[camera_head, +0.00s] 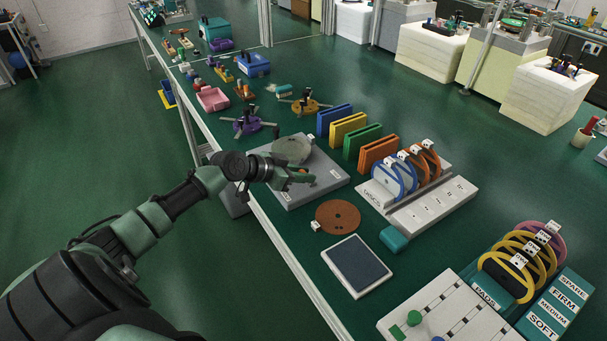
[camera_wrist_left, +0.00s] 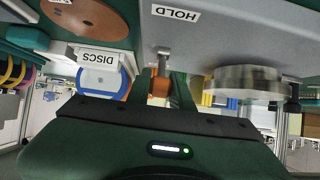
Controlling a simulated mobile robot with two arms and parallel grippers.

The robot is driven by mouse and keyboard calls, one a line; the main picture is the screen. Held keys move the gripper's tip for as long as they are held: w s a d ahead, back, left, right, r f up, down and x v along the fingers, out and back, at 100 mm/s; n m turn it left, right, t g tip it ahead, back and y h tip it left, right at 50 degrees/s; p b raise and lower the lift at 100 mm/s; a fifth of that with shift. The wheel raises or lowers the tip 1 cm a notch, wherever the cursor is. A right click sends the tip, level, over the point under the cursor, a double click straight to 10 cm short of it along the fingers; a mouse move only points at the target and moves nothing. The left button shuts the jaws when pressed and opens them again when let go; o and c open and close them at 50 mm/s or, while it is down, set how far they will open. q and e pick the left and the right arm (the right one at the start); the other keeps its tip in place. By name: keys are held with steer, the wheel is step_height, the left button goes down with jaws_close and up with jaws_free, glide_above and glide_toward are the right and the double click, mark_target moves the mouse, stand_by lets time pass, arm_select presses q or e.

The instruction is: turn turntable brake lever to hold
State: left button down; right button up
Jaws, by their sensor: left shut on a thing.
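The grey turntable base (camera_head: 325,185) stands on the green bench, with a round metal turntable (camera_head: 291,150) on top. In the upside-down left wrist view the turntable (camera_wrist_left: 243,82) is at the right and a white HOLD label (camera_wrist_left: 175,12) is on the base at the top. My left gripper (camera_head: 290,177) is at the near side of the turntable. In the wrist view its fingers (camera_wrist_left: 164,88) are closed around the small grey brake lever (camera_wrist_left: 163,62), mostly hidden between them. The lever's exact angle to the label is hard to tell. My right gripper is not in view.
A brown disc (camera_head: 338,216) and a dark pad (camera_head: 357,264) lie at the near side. The DISCS rack (camera_head: 424,205) and several coloured upright holders (camera_head: 348,131) stand to the right. Clamp-like fixtures (camera_head: 248,123) stand behind. Bare bench lies between the base and the brown disc.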

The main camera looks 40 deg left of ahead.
arm_select(q)
steer(key=shift+s+f, duration=0.2)
steer(key=shift+f, duration=0.2)
steer(key=c, duration=1.3)
jaws_free()
steer(key=shift+o, duration=0.2)
steer(key=shift+r, duration=0.2)
steer(key=shift+r, duration=0.1)
steer(key=v, duration=0.6)
steer(key=shift+s+a, duration=0.15)
steer(key=shift+s+a+r, duration=0.25)
steer(key=shift+s+r, duration=0.15)
steer(key=shift+s, duration=0.15)
